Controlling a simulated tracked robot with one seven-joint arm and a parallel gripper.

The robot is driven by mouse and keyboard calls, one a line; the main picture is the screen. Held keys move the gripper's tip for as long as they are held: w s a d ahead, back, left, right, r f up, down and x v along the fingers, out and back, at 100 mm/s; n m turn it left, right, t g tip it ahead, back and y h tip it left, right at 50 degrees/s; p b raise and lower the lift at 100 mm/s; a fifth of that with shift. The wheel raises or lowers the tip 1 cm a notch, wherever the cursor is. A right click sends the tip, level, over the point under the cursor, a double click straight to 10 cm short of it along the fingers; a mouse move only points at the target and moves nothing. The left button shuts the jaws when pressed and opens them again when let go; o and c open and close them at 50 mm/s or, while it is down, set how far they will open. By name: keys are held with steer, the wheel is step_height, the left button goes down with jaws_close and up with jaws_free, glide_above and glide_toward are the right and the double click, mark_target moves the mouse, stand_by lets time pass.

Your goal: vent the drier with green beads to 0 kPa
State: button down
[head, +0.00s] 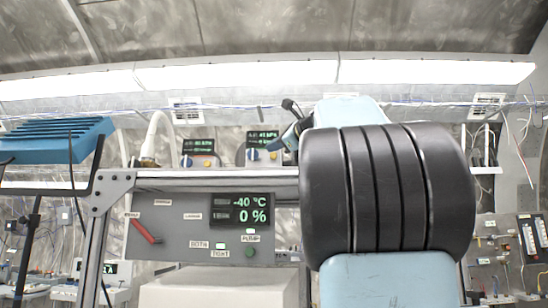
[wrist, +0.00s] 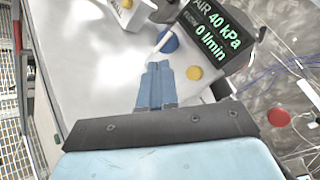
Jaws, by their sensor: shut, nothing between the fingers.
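My gripper (wrist: 158,68) is shut and empty, its blue fingers pointing at a grey panel in the wrist view. Just beyond its tips is a blue knob (wrist: 168,41) with a white pointer; I cannot tell if they touch. A black display (wrist: 212,30) beside it reads AIR 40 kPa, flow 0 l/min. A yellow button (wrist: 193,73) is right of the fingers. In the head view my gripper (head: 287,140) is at the right drier unit (head: 241,157); a left unit (head: 184,162) has its own display (head: 198,146). No green beads are clear in either view.
Below the shelf, a grey panel (head: 175,215) has a red lever (head: 147,232), a green button (head: 250,252) and a display (head: 238,209) reading -40 °C and 0 %. A blue ribbed box (head: 55,140) is at left. A red button (wrist: 279,117) shows at right in the wrist view.

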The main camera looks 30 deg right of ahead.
mark_target(273, 156)
steer(key=shift+w+d, duration=0.8)
steer(key=shift+w, duration=0.35)
steer(key=shift+w+d, duration=0.75)
steer(key=shift+w, duration=0.35)
steer(key=shift+w+d, duration=0.1)
stand_by(0.4)
steer(key=shift+w+d+r, duration=0.1)
steer(key=shift+w+d, duration=0.05)
steer(key=shift+w, duration=0.15)
steer(key=shift+w+d, duration=0.35)
steer(key=shift+w, duration=0.1)
stand_by(1.1)
steer(key=shift+a, duration=0.1)
stand_by(2.7)
steer(key=shift+s+a, duration=0.5)
steer(key=shift+s, duration=0.3)
